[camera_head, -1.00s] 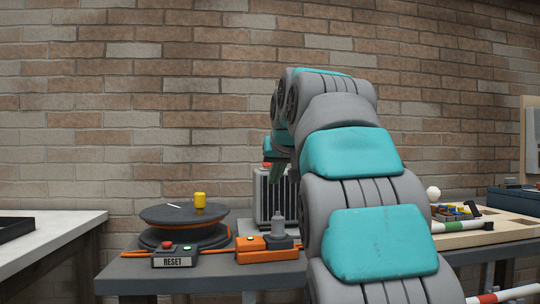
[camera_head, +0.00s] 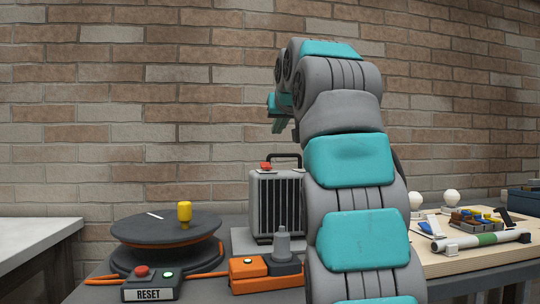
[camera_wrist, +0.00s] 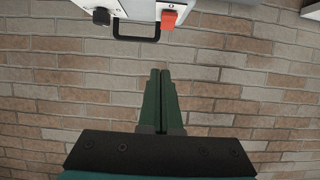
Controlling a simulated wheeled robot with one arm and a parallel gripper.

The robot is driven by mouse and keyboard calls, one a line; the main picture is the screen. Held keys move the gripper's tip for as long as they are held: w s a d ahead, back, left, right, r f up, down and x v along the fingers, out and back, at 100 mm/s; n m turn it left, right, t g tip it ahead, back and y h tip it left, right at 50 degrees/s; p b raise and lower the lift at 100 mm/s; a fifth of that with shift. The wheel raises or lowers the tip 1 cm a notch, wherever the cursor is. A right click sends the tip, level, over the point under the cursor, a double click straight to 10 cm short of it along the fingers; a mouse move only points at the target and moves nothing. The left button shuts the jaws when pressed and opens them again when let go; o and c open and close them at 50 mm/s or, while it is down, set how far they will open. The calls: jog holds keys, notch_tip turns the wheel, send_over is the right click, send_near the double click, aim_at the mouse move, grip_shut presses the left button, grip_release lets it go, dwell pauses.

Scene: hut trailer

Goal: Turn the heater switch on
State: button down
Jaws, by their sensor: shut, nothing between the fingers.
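The heater (camera_head: 274,206) is a grey box with dark vertical grille bars and a black handle, standing on the dark table. Its red switch (camera_head: 266,166) is on the top at the left, and it also shows in the wrist view (camera_wrist: 169,18) beside the black handle. I cannot tell which way the switch is set. My gripper (camera_head: 279,129) is above the heater, apart from the switch. In the wrist view its two green fingers (camera_wrist: 160,72) are together and empty, pointing toward the heater's top edge. My arm covers the heater's right side.
A dark turntable (camera_head: 165,228) carries a yellow cylinder (camera_head: 184,214). In front are a RESET box (camera_head: 149,291) and an orange block (camera_head: 248,275) with a grey plug (camera_head: 283,246). A wooden board with bulbs (camera_head: 451,200) is at right. A brick wall stands behind.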

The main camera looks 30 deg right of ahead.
jog(key=p, duration=0.2)
send_over(270, 166)
jog(key=s, duration=0.2)
jog(key=f, duration=0.3)
jog(key=shift+a+f, duration=0.2)
jog(key=shift+a, duration=0.05)
jog(key=f, duration=0.1)
jog(key=f+b, duration=0.1)
jog(key=w+b, duration=0.1)
jog(key=shift+d+f, duration=0.25)
jog(key=shift+f, duration=0.15)
jog(key=shift+w+f+b, duration=0.35)
jog(key=shift+w+f, duration=0.05)
jog(key=shift+f, duration=0.2)
